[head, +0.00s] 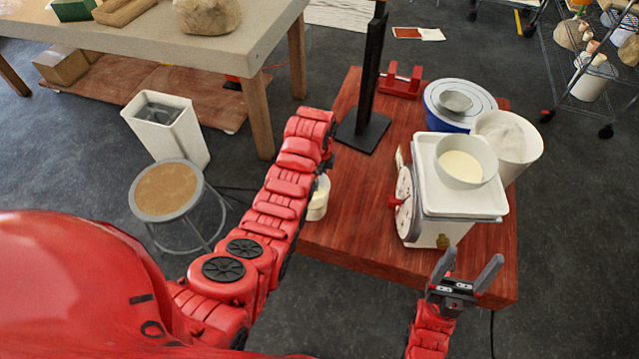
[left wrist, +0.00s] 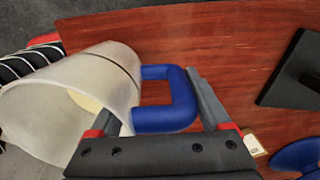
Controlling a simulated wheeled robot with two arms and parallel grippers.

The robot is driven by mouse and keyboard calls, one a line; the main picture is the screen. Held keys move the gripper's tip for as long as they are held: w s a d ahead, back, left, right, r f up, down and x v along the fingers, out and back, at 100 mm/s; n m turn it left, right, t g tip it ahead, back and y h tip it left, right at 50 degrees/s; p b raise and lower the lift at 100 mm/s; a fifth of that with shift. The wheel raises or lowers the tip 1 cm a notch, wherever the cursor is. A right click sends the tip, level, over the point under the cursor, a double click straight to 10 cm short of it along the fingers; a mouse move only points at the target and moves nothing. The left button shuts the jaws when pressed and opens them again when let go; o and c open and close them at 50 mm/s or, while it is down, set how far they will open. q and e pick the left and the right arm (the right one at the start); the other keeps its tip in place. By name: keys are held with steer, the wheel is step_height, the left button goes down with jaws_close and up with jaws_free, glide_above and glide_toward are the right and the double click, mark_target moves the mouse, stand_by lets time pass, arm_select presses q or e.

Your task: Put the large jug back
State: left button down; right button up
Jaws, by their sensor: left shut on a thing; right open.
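The large jug is off-white with a blue handle. In the left wrist view the jug (left wrist: 72,95) lies across the left side, with its open mouth in view and its blue handle (left wrist: 183,103) between the fingers of my left gripper (left wrist: 165,88). My left gripper is shut on this handle. In the head view the jug (head: 319,200) shows partly behind my left arm, at the left edge of the red wooden table (head: 345,225); my left gripper is mostly hidden there. I cannot tell whether the jug touches the table. My right gripper (head: 468,266) is open and empty at the table's front right.
A white dial scale (head: 440,228) carries a tray and a bowl (head: 465,168). Behind it stand a white bucket (head: 528,148) and a blue tub (head: 433,112). A black upright stand (head: 369,90) rises at the back left. The table's front left is clear. A stool (head: 168,190) stands left.

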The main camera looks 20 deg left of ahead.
mark_target(320, 185)
arm_select(q)
step_height(320, 185, down, 2)
steer(key=shift+f+p, duration=0.15)
steer(key=shift+p, duration=0.55)
steer(key=shift+s+f, duration=0.1)
steer(key=shift+f, duration=0.2)
